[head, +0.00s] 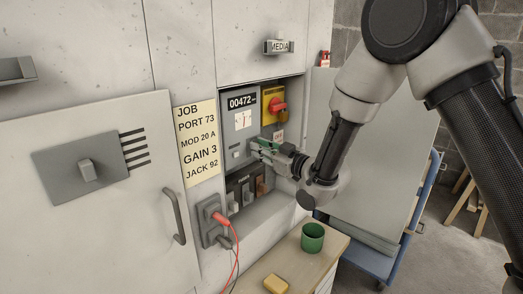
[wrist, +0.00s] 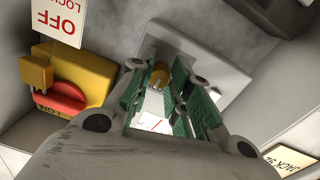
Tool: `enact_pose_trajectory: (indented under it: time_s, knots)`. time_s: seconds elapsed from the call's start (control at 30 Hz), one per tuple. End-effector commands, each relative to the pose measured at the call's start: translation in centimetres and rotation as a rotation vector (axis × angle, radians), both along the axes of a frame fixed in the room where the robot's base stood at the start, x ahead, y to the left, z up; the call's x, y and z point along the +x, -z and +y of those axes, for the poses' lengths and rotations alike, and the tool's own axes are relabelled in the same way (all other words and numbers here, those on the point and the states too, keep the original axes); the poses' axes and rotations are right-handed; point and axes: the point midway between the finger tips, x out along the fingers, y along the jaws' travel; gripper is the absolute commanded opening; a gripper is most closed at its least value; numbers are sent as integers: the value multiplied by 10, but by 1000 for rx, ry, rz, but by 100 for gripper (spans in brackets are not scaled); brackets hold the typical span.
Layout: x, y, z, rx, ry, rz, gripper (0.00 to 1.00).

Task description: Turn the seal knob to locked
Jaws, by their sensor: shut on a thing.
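My gripper (head: 263,147) reaches into the cabinet recess at the lower part of the grey meter unit (head: 230,122). In the wrist view its green-padded fingers (wrist: 165,84) are shut on a small brass-yellow knob (wrist: 159,76), which appears to be the seal knob. The fingers and pads cover most of the knob, and I cannot read its angle or any locked mark. In the head view the gripper hides the knob.
A red rotary switch (head: 278,105) on a yellow box sits just right of the meter, with a hanging OFF tag (wrist: 62,20). A plugged red lead (head: 221,219), green mug (head: 312,238) and yellow block (head: 275,284) are nearby.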

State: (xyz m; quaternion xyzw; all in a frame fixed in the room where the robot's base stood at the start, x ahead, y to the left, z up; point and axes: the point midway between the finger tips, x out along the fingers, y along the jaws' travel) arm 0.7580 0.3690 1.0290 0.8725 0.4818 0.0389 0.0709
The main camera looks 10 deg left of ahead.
Motion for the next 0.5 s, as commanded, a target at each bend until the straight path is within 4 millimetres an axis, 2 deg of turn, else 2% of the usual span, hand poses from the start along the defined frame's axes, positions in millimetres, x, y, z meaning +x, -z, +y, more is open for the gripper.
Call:
enact_pose_trajectory:
  time_s: [0.27, 0.5]
  knots:
    - [-1, 2, 0, 62, 0, 114, 0]
    - [-1, 2, 0, 172, 1, 304, 0]
